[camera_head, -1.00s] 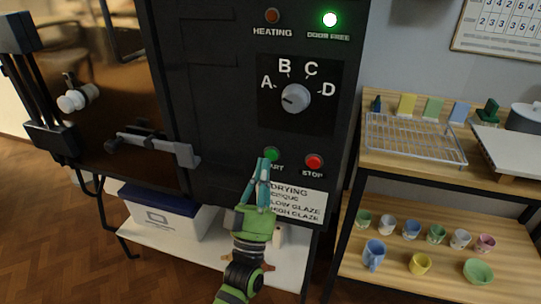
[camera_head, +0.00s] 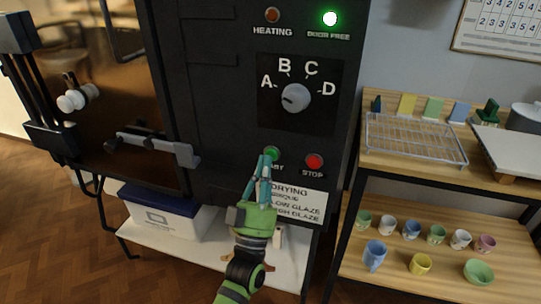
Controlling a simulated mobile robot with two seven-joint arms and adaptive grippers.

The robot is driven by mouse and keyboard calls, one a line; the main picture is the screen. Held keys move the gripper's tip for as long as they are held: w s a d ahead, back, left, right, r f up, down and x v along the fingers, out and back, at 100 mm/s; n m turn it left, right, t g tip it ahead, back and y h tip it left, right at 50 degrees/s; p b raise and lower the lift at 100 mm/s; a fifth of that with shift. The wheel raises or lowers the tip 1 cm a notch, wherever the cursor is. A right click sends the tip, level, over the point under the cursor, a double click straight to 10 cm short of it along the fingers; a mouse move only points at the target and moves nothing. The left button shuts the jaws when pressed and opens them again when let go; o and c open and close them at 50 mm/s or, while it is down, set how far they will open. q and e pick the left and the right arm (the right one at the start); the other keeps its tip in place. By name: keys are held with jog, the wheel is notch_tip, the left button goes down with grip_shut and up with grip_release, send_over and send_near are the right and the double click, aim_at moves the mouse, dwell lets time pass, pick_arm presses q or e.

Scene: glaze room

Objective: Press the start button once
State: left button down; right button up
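The green start button (camera_head: 272,152) is low on the dark kiln panel (camera_head: 215,110), and its label is partly hidden by my fingers. The red stop button (camera_head: 314,161) is to the right. The green door free lamp (camera_head: 329,19) is lit, and the heating lamp (camera_head: 272,15) is a dull orange.
A grey dial (camera_head: 296,98) marked A to D sits above the buttons. A white label plate (camera_head: 300,203) is below them. A door handle bar (camera_head: 150,147) juts out at left. A wooden shelf unit (camera_head: 440,215) with cups stands at right.

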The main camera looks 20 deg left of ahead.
pick_arm(q)
jog(key=shift+w, duration=0.15)
pick_arm(e)
jog(key=shift+s+d+f, duration=0.1)
jog(key=shift+s, duration=0.25)
pick_arm(q)
jog(key=shift+w, duration=0.2)
pick_arm(e)
jog(key=shift+f, duration=0.1)
jog(key=shift+w, duration=0.1)
pick_arm(q)
jog(key=shift+s, duration=0.2)
jog(key=s+p, duration=0.2)
jog(key=s, duration=0.4)
jog(key=shift+s+p, duration=0.15)
jog(key=shift+p, duration=0.25)
pick_arm(e)
jog(key=r, duration=0.3)
jog(key=shift+w+r, duration=0.1)
jog(key=shift+w, duration=0.1)
pick_arm(q)
jog(key=shift+a+f, duration=0.1)
dwell(0.3)
